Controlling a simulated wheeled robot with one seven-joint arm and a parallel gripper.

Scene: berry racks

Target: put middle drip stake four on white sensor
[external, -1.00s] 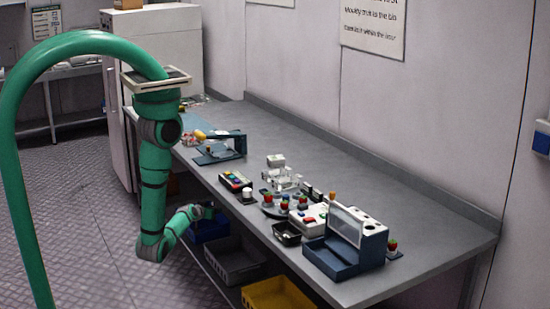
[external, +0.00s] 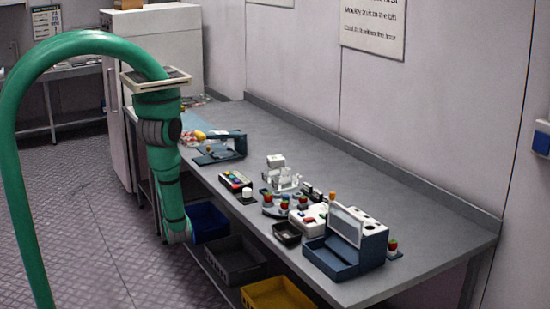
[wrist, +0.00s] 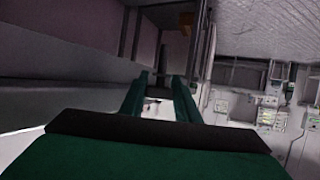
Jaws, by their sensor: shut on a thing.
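My gripper (wrist: 157,85) shows in the wrist view with two dark green fingers close together. A small pale and dark thing (wrist: 150,104) shows between them, too dim to identify as a drip stake. In the external view my arm hangs down at the bench's near left edge, and my gripper is hidden there. A small white block on a dark base (external: 247,195) stands at the bench's front edge; I cannot tell if it is the white sensor. No drip stake can be made out for sure among the small items on the bench.
The grey bench (external: 400,205) is clear along its back. A blue box with a clear lid (external: 335,262), a black tray (external: 286,234) and a button panel (external: 235,182) stand near its front. Blue (external: 209,222), dark grey (external: 234,262) and yellow (external: 278,295) crates sit below.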

